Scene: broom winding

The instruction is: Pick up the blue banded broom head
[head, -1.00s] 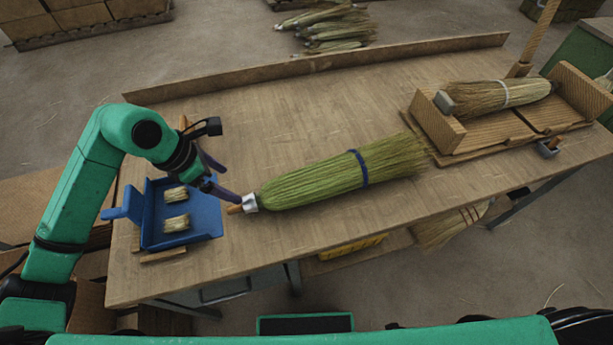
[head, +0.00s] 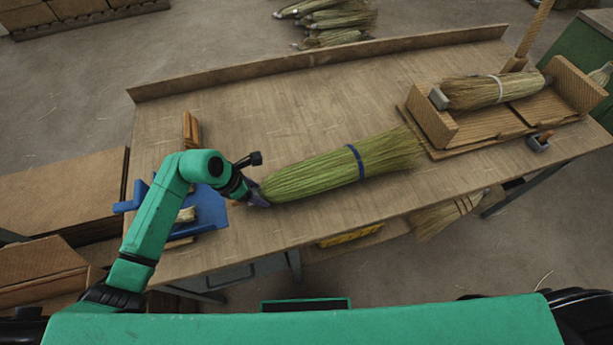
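The blue banded broom head (head: 325,176) lies on the workbench, a green straw bundle with a dark blue band (head: 355,161) around it. Its brush end points to the upper right. My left gripper (head: 258,198) is at its narrow lower-left end, over where the metal collar and wooden stub are. The gripper and wrist hide that end. The fingers look small and dark, and I cannot tell whether they are closed around the collar. My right gripper is not in view.
A blue dustpan-like tray (head: 208,207) with a small brush (head: 186,215) lies left, partly behind my arm. A wooden cradle (head: 436,121) holds a white-banded broom head (head: 470,92) at the right. The bench (head: 300,105) behind the broom is clear.

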